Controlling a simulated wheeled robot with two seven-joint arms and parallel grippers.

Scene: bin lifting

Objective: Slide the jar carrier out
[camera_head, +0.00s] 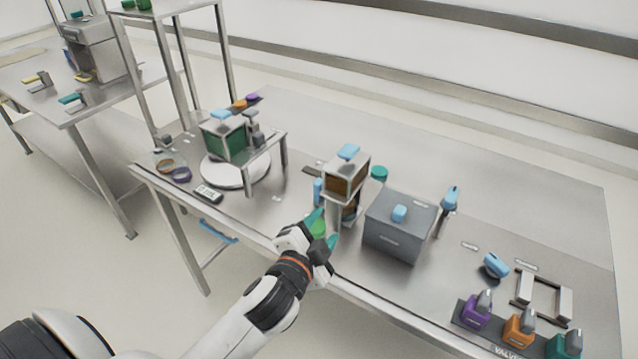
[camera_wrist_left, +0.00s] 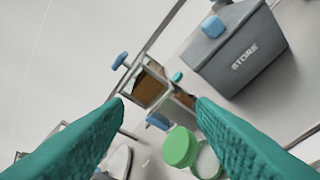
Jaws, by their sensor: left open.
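My left gripper (camera_head: 323,228) is open, its two teal fingers spread near the front edge of the table. In the left wrist view its fingertips (camera_wrist_left: 159,101) stand apart with nothing held between them. A metal stand (camera_head: 334,187) with a brown-fronted box and light-blue top knob is just beyond the gripper. A blue handle (camera_wrist_left: 158,121) shows low on the stand, between the fingers in the picture. A green lid (camera_wrist_left: 180,147) and a pale round jar (camera_wrist_left: 207,161) sit close in front. I cannot tell which part is the jar carrier; its lower part is hidden.
A grey box marked STORE (camera_head: 395,226) stands right of the stand. A second stand with a green tank (camera_head: 228,141) is left, above a white turntable (camera_head: 232,171). Coloured valve blocks (camera_head: 519,328) line the front right. Bare table (camera_head: 500,185) lies behind the box.

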